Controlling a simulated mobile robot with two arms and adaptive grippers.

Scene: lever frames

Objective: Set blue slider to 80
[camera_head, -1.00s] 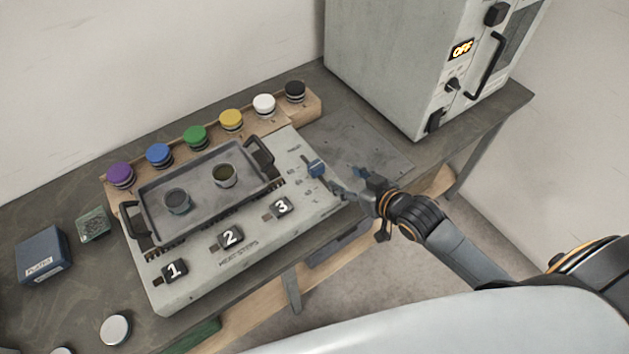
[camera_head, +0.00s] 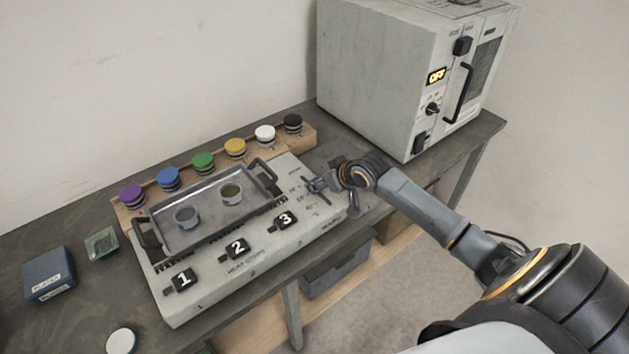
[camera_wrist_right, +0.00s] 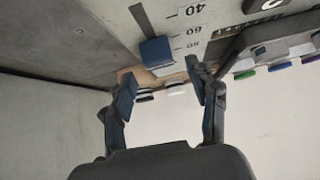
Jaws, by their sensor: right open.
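The blue slider (camera_wrist_right: 157,52) is a square blue knob on a dark slot in the pale control panel. In the right wrist view it sits beside the printed 60 and 80 marks; its exact reading is unclear from this slant. My right gripper (camera_wrist_right: 160,82) is open, its two fingers pointing toward the panel, one to each side of the knob in the picture. I cannot tell whether they touch it. My left gripper is out of view.
A grey tray (camera_head: 165,246) with two small cups lies on the panel's heater. Step buttons 1, 2 and 3 (camera_head: 286,220) line its front. Several coloured-lid jars (camera_head: 203,162) stand behind. A large oven (camera_head: 375,85) reading OFF stands at the back right.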

